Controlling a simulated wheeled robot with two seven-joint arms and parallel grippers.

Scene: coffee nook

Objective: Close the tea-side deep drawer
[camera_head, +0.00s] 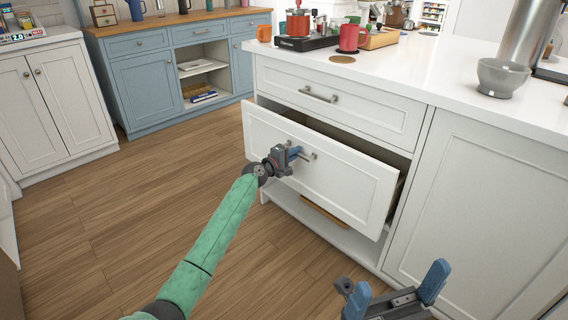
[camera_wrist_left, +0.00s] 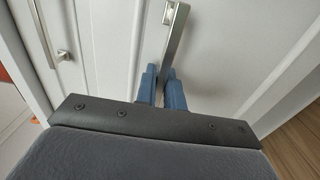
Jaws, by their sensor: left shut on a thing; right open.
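The deep drawer (camera_head: 335,178) is a white panelled front below a shallower drawer in the white counter. It stands partly pulled out, with a dark gap above its front and at its right side. My left gripper (camera_head: 291,155) is at the drawer's metal bar handle (camera_head: 311,156). In the left wrist view the blue fingers (camera_wrist_left: 160,82) are shut on that handle (camera_wrist_left: 176,35), which runs up from between them. The part of the handle between the fingers is hidden. My right gripper (camera_head: 398,290) is open and empty, low in front of the right cabinet door.
The upper drawer (camera_head: 340,100) is shut. A white cabinet door (camera_head: 480,210) is to the right. Mugs, a tray and a grey bowl (camera_head: 502,78) stand on the white countertop (camera_head: 420,70). An open shelf (camera_head: 325,222) lies below the drawer. The wooden floor (camera_head: 130,220) at left is clear.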

